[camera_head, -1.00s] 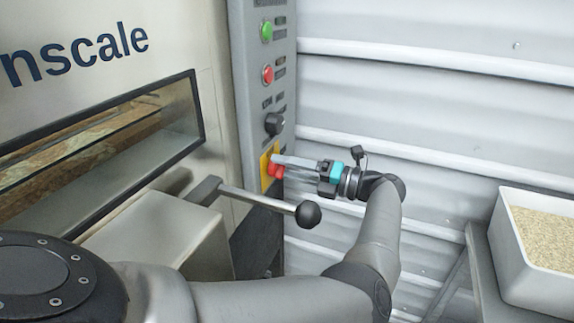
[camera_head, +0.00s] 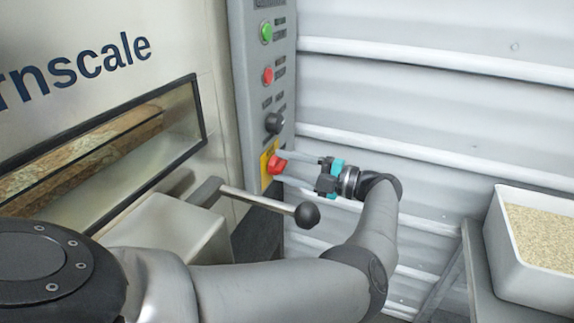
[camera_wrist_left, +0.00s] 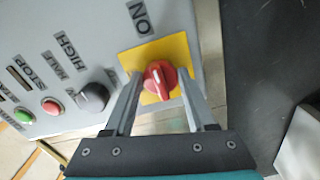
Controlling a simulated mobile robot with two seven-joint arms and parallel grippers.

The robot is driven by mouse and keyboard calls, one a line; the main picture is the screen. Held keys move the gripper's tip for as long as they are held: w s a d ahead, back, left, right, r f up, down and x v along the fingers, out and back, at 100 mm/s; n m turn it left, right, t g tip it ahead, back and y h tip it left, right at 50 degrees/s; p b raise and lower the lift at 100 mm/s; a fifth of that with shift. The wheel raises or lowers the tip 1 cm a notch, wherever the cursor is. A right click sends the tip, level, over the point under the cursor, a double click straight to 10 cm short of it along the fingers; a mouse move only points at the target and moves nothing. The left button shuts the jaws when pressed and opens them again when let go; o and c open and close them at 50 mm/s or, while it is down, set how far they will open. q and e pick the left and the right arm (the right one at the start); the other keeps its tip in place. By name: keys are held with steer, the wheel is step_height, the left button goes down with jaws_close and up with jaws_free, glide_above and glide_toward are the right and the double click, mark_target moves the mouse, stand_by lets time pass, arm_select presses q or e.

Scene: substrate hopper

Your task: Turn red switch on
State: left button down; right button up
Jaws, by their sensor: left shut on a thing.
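The red switch (camera_head: 277,164) is a rotary knob on a yellow plate (camera_head: 265,172), low on the grey control panel. In the left wrist view the red switch (camera_wrist_left: 160,80) sits on the yellow plate (camera_wrist_left: 180,50), with the word ON beside the plate. My left gripper (camera_head: 284,166) reaches the knob from the right, with its two fingers on either side of it. In the left wrist view the left gripper (camera_wrist_left: 158,84) is shut on the red knob. My right gripper is not in view.
A black knob (camera_head: 274,123), a red button (camera_head: 268,75) and a green button (camera_head: 266,32) sit above on the panel. A lever with a black ball (camera_head: 307,215) sticks out below my gripper. A white bin of grains (camera_head: 500,262) stands at the right.

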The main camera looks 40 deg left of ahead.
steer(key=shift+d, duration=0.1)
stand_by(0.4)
arm_select(q)
steer(key=shift+c, duration=1.1)
jaws_free()
